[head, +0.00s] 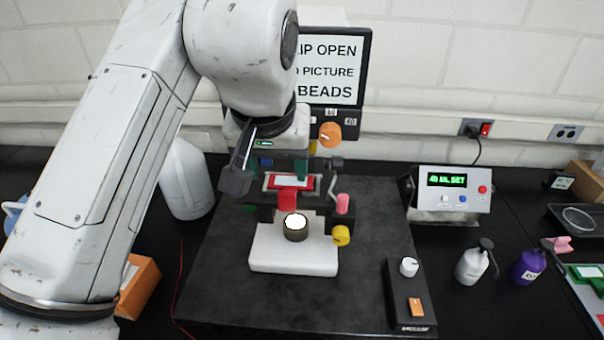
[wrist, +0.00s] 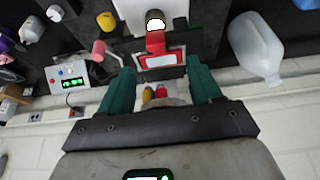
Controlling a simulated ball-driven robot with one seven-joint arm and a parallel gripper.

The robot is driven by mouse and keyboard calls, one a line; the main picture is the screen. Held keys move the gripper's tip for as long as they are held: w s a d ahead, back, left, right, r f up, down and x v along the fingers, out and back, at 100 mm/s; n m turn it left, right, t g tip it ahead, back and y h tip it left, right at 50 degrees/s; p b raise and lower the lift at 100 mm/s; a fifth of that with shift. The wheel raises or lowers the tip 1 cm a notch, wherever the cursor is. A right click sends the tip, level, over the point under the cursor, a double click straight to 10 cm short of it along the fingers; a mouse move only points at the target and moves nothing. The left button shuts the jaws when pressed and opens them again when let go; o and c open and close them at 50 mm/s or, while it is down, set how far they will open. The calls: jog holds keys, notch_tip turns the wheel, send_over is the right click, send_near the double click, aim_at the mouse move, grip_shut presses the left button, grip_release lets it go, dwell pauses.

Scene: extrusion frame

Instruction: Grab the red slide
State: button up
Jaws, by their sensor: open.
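The red slide (head: 286,201) has a white middle and a red tab at its front. It lies on the dark stage of a microscope and also shows in the wrist view (wrist: 155,44). My gripper (head: 283,168) has teal fingers and is just behind and above the slide in the head view. In the wrist view my gripper (wrist: 160,68) is open, with one finger toward each side of the slide. Nothing is held between the fingers. Whether the fingertips touch the stage cannot be told.
The microscope's white base (head: 292,258) carries a lit lamp (head: 296,228). A pink knob (head: 343,203) and a yellow knob (head: 341,235) stick out at the right. A screen (head: 335,75) stands behind. A white jug (head: 187,180) is at the left, and a control box (head: 449,190) at the right.

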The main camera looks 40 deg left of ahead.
aim_at(286, 193)
jog(key=x, duration=0.5)
jog(key=shift+w+f, duration=0.2)
jog(key=shift+w, duration=0.05)
jog(key=b+x, duration=0.4)
jog(key=shift+d+f, duration=0.15)
jog(key=shift+f, duration=0.25)
jog(key=shift+w+f, duration=0.2)
jog(key=c, duration=1)
